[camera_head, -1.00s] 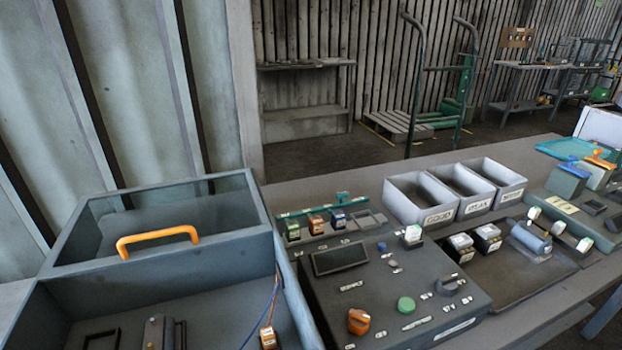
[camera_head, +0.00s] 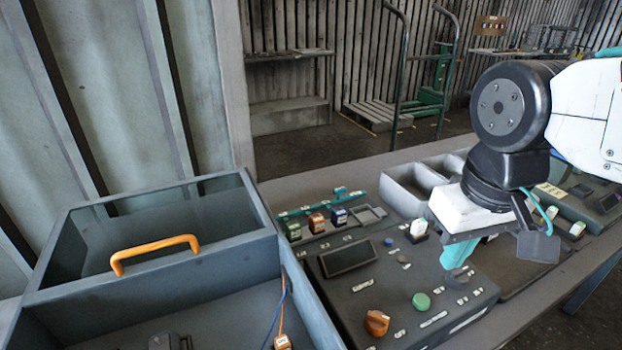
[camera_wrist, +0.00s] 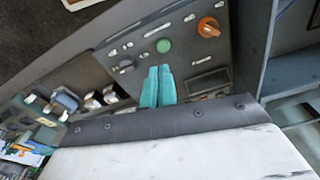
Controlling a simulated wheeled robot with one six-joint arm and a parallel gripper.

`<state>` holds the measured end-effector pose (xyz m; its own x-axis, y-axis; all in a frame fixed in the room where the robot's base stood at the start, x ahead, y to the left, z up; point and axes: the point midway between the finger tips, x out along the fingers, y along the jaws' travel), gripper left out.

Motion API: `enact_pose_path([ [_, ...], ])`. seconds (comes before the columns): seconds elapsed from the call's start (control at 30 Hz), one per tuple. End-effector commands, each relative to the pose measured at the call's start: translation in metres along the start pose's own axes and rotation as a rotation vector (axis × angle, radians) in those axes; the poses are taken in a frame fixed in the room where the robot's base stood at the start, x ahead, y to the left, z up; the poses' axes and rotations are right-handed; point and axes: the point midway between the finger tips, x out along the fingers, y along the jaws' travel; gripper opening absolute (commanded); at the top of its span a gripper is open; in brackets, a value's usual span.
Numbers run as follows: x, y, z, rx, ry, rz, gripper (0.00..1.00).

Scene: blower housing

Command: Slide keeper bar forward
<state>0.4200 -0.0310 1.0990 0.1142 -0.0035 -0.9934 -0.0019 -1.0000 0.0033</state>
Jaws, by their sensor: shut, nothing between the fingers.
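The blue-grey housing (camera_head: 262,250), with an orange handle (camera_head: 155,252) on its cover, stands at the left in the head view. A dark part (camera_head: 165,342) lies inside it, cut off by the bottom edge. A teal bar with a small raised knob (camera_head: 340,191) lies behind several small coloured blocks at the back of the control panel; I cannot tell surely whether this is the keeper bar. My gripper (camera_head: 455,256) is shut and empty over the panel's right side, apart from both. Its teal fingers (camera_wrist: 158,73) are together in the wrist view.
The control panel (camera_head: 385,285) has a dark screen (camera_head: 348,259), a green button (camera_head: 421,301) and an orange knob (camera_head: 376,322). Grey bins (camera_head: 405,190) stand behind my arm. A blue and an orange wire (camera_head: 283,305) hang inside the housing's right wall.

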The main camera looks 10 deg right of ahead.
Motion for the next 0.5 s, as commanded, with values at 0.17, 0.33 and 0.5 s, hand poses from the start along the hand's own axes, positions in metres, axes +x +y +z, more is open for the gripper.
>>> enact_pose_path([
  [0.17, 0.000, 0.000, 0.000, 0.000, 0.000, 0.000, 0.00],
  [0.33, -0.001, 0.000, -0.002, -0.001, 0.001, 0.000, 0.00],
  [0.5, -0.007, -0.002, -0.032, -0.018, 0.014, -0.007, 0.00],
])
